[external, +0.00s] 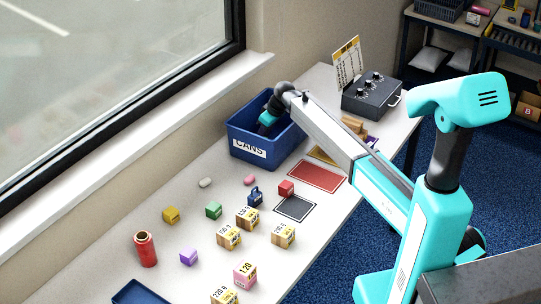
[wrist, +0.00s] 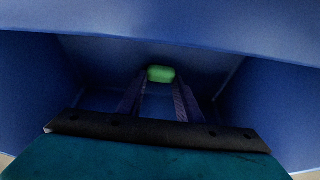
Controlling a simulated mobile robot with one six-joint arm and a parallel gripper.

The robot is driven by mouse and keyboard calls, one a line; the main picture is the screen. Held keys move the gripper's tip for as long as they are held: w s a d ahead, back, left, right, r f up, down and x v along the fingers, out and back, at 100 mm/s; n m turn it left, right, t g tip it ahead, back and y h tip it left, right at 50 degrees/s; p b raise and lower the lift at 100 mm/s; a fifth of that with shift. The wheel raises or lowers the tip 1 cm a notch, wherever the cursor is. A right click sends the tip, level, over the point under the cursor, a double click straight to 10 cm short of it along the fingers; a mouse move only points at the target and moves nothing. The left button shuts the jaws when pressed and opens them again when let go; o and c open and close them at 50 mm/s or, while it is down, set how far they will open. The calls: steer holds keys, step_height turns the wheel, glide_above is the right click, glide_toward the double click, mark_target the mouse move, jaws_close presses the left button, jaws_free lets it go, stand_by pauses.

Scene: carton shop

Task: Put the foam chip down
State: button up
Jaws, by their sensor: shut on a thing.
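The green foam chip (wrist: 161,74) is between the tips of my gripper's two fingers (wrist: 160,86) in the wrist view. My gripper (external: 268,119) is shut on it and reaches down into the blue bin labelled CANS (external: 248,148) in the external view. The bin's blue walls (wrist: 160,28) surround the fingers in the wrist view. The chip and fingertips are hidden behind the bin wall in the external view. I cannot tell whether the chip touches the bin floor.
A white chip (external: 205,182) and a pink chip (external: 249,180) lie on the table in front of the bin. Several small cartons and coloured blocks, a red can (external: 145,249) and a red mat (external: 317,176) are also there. A dark control box (external: 370,97) stands right of the bin.

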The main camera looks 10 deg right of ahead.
steer(key=shift+f, duration=0.1)
steer(key=o, duration=1.1)
steer(key=shift+c, duration=0.2)
steer(key=b+v, duration=0.3)
steer(key=v, duration=0.9)
